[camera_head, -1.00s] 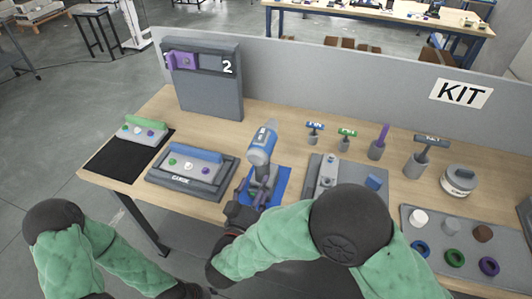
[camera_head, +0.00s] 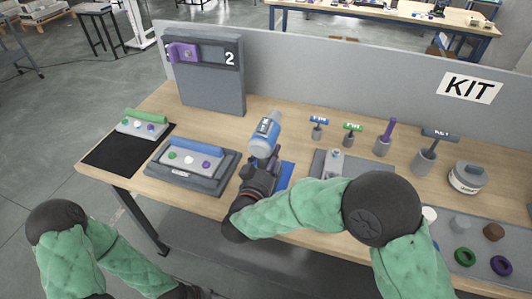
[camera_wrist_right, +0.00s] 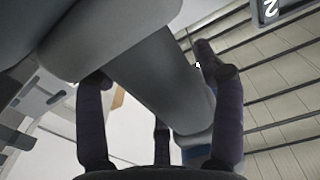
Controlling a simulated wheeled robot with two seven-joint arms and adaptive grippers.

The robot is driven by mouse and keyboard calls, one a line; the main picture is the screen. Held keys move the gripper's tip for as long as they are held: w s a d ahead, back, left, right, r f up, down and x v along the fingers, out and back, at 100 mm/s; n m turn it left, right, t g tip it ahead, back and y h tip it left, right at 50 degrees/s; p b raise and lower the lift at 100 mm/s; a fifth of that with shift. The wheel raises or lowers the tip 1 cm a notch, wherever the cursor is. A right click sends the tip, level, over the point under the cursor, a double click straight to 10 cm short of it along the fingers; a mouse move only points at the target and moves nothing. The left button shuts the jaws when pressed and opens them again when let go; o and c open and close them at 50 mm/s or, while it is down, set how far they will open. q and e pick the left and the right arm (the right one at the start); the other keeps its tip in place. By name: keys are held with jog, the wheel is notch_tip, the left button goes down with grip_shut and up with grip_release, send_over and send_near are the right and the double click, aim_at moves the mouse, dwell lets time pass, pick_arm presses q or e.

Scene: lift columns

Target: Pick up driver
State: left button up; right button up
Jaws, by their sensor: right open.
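The driver (camera_head: 266,135), blue and grey, stands upright on a blue mat (camera_head: 287,174) on the table. My right gripper (camera_head: 262,170) is at the driver's lower part and hides its handle in the head view. In the right wrist view, the driver's grey body (camera_wrist_right: 165,75) runs between the spread dark fingers of my right gripper (camera_wrist_right: 160,100). The fingers are open around it; whether any touches it I cannot tell. My left arm is at the lower left, with its gripper out of view.
A grey tray (camera_head: 228,171) with a blue bar lies left of the driver. A grey fixture (camera_head: 320,162) is at its right, partly behind my right arm. Several small tools stand in holders farther right. A grey panel marked 2 (camera_head: 212,92) stands behind.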

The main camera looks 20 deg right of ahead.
jog(key=c, duration=1.2)
jog(key=shift+r, duration=0.15)
grip_shut()
